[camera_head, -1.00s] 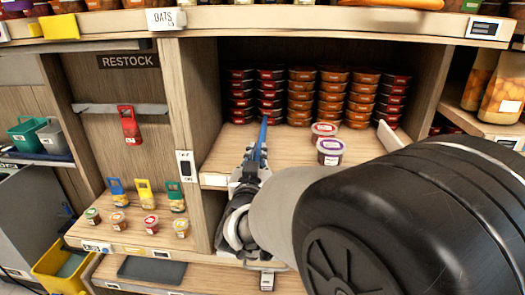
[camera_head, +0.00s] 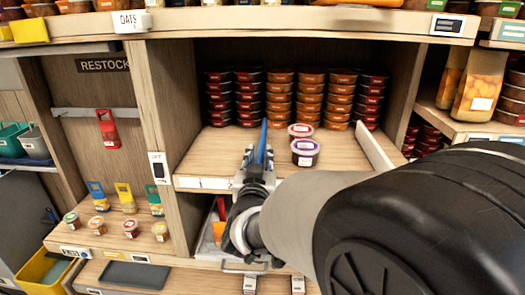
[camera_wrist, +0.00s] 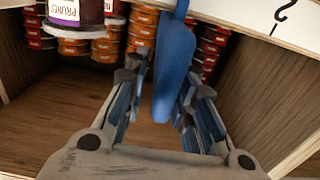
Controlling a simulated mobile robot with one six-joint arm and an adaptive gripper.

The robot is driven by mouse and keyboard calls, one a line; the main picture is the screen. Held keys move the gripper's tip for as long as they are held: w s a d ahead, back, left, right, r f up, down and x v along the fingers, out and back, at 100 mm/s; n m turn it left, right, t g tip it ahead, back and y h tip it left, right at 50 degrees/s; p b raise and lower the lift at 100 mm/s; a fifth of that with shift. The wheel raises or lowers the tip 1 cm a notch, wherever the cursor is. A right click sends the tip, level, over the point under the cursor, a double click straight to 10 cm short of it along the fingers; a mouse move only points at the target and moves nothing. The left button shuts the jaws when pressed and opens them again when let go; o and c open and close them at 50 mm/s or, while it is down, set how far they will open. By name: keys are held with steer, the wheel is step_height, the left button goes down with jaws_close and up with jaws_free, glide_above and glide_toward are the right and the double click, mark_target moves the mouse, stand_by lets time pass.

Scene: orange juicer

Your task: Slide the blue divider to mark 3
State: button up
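The blue divider (camera_head: 262,142) stands upright and edge-on on the shelf, left of the two loose tubs. My gripper (camera_head: 256,166) is at the shelf's front edge, with its fingers either side of the divider's near end. In the wrist view the divider (camera_wrist: 173,62) runs between my open fingers (camera_wrist: 163,85). A gap shows on its left side; on its right it overlaps or lies close to the finger. A white strip (camera_wrist: 285,18) there bears a dark mark like a 2 and a line. I cannot make out a mark 3.
Stacked red and orange tubs (camera_head: 295,98) fill the back of the shelf. A purple-lidded tub (camera_head: 305,152) and a red-lidded tub (camera_head: 300,130) stand right of the divider. A pale divider (camera_head: 375,152) is further right. A wooden side wall (camera_head: 165,100) bounds the left; bare shelf lies between.

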steer(key=shift+o, duration=0.3)
steer(key=s, duration=1.2)
steer(key=shift+a, duration=0.15)
steer(key=s+d+f+g, duration=0.4)
steer(key=s+d+g, duration=0.2)
steer(key=s, duration=0.6)
steer(key=s+d+f+g, duration=0.5)
steer(key=s+d+g, duration=0.2)
steer(key=s+d, duration=0.4)
steer(key=shift+s+y, duration=0.3)
steer(key=shift+s, duration=0.25)
